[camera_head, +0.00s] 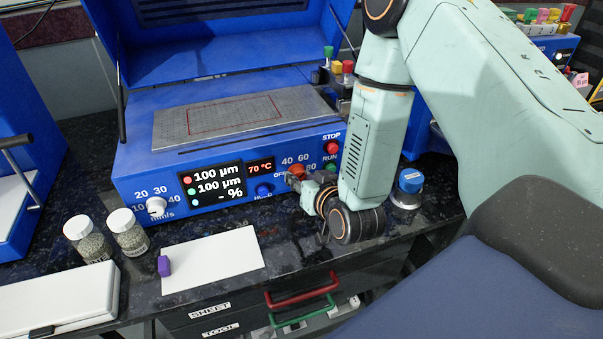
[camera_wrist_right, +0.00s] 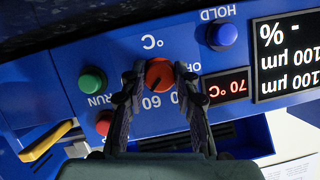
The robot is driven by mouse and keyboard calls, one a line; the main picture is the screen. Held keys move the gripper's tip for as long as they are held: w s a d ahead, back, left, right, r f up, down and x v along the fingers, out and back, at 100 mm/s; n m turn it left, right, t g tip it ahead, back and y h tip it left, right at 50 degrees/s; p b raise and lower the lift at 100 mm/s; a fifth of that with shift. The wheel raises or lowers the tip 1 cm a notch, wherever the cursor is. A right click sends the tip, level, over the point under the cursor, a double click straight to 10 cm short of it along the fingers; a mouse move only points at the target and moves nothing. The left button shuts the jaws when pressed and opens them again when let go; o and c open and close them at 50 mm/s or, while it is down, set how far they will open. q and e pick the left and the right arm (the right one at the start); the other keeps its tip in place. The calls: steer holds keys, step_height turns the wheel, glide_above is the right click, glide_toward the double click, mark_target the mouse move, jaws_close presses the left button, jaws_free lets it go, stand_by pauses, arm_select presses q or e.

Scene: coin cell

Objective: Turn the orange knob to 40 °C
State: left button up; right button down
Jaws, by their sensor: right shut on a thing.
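The orange knob (camera_head: 296,171) is on the front panel of the blue machine (camera_head: 136,178), right of a small red display (camera_head: 261,168) that reads 70 °C. In the right wrist view the orange knob (camera_wrist_right: 159,73) sits between the two dark fingers of my right gripper (camera_wrist_right: 162,82), which is shut on it. A dark pointer mark shows on the knob. Scale numbers including 60 show beside it; the fingers partly hide others. In the head view my right gripper (camera_head: 297,181) reaches the knob from the front. My left gripper is not in view.
Near the knob are the red STOP button (camera_head: 331,148), the green RUN button (camera_wrist_right: 92,81) and the blue HOLD button (camera_wrist_right: 222,35). A white knob (camera_head: 156,206) is at the panel's left. Jars (camera_head: 127,232) and a white sheet (camera_head: 212,260) lie in front.

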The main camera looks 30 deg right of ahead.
steer(key=n+h+p, duration=0.1)
steer(key=n+h, duration=0.1)
steer(key=n, duration=0.1)
steer(key=shift+a, duration=0.15)
steer(key=n+h+p, duration=0.1)
steer(key=n, duration=0.1)
steer(key=shift+n+g+h, duration=0.3)
steer(key=shift+n+h, duration=0.1)
steer(key=shift+f+n+h, duration=0.1)
steer(key=shift+n+h, duration=0.8)
steer(key=shift+n, duration=0.3)
steer(key=shift+n+h+b, duration=0.55)
steer(key=shift+n+h, duration=0.25)
steer(key=shift+n, duration=0.5)
steer(key=c, duration=1)
jaws_free()
